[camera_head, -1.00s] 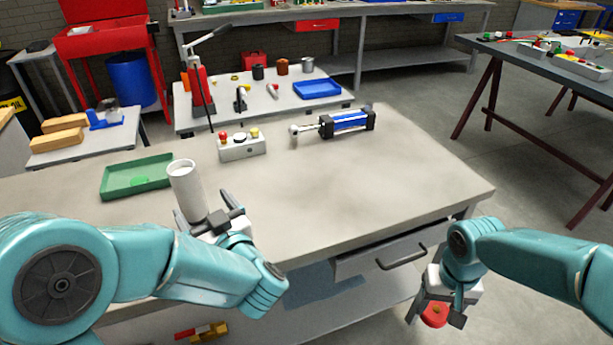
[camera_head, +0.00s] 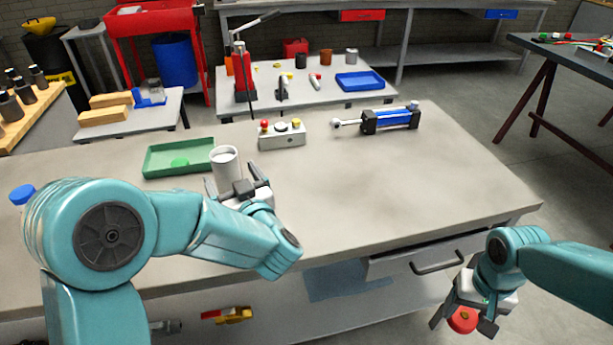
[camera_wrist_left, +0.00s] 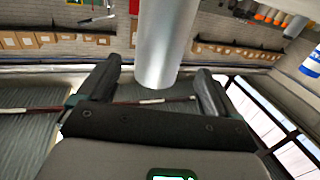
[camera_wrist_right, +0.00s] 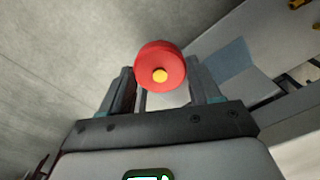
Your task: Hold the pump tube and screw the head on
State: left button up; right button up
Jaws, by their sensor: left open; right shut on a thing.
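The pump tube (camera_head: 226,165) is a pale grey, open-topped cylinder standing upright on the workbench, right of the green tray. My left gripper (camera_head: 236,182) is open on the tube's near side. In the left wrist view the tube (camera_wrist_left: 166,40) lies between the spread fingertips, with gaps on both sides. The tube's base is hidden behind the gripper in the head view. My right gripper (camera_head: 466,312) is shut on the red round head (camera_head: 462,321), off the bench's front edge. The right wrist view shows the head (camera_wrist_right: 160,65) with a yellow centre at the fingertips.
The workbench (camera_head: 400,200) is clear right of the tube. A green tray (camera_head: 160,160), a button box (camera_head: 282,136) and a blue cylinder (camera_head: 390,118) stand towards its back. A drawer (camera_head: 425,257) sits under the front edge near my right arm.

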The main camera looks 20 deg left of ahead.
pick_arm(q)
jog(key=shift+x, duration=1.05)
jog(key=x, duration=0.5)
jog(key=shift+w+f+p, duration=0.1)
jog(key=shift+w+p, duration=0.05)
jog(key=shift+p, duration=0.25)
grip_shut()
